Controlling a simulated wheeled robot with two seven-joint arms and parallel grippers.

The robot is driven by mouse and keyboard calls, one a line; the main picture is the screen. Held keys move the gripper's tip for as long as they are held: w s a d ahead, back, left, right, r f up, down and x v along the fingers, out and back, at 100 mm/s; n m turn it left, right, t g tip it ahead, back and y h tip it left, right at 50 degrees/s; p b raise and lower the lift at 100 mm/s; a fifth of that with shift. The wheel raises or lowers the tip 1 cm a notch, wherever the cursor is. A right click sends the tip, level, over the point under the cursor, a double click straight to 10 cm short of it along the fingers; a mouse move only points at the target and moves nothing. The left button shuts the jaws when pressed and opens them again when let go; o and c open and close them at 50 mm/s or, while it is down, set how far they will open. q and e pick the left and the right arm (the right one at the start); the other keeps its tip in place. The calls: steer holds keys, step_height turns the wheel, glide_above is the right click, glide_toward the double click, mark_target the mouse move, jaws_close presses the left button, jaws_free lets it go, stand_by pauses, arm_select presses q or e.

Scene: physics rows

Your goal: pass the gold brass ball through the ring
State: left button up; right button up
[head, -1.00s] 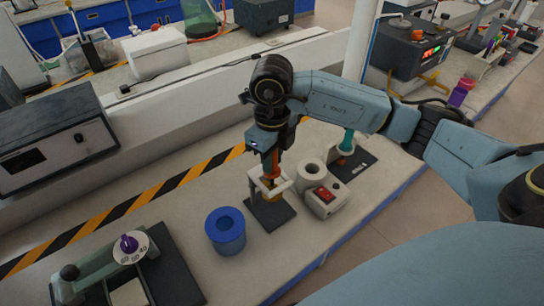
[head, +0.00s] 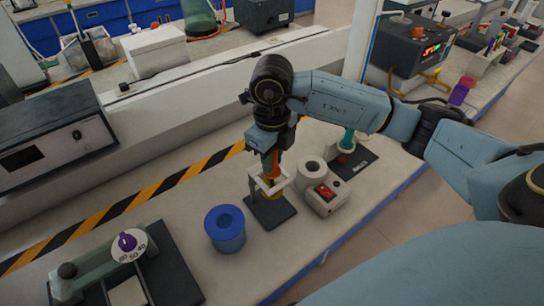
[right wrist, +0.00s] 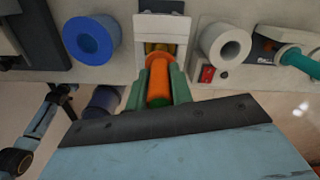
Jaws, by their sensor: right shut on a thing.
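My right gripper (right wrist: 158,85) is shut on an upright orange handle (right wrist: 158,78), which also shows in the head view (head: 268,163). A gold ball (right wrist: 161,48) shows at the handle's far end, in the opening of a white frame (right wrist: 182,26). In the head view the white frame (head: 284,184) stands over a dark base plate (head: 270,213), with a little gold showing inside it. The ring's rim is not clearly seen, and I cannot tell how deep the ball sits in it. My left gripper is not in view.
A blue hollow cylinder (head: 225,240) stands left of the plate. A white hollow cylinder (head: 312,168) and a box with a red switch (head: 325,199) stand close on the right. A teal-handled tool (head: 348,139) is behind. The bench's front edge is nearby.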

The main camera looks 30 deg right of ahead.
steer(key=shift+f+b, duration=0.95)
steer(key=shift+f, duration=0.1)
stand_by(1.4)
steer(key=shift+r+p, duration=0.95)
steer(key=shift+r, duration=0.45)
stand_by(1.9)
steer(key=shift+r+p, duration=2.15)
steer(key=shift+r, duration=1.2)
steer(key=shift+f, duration=0.1)
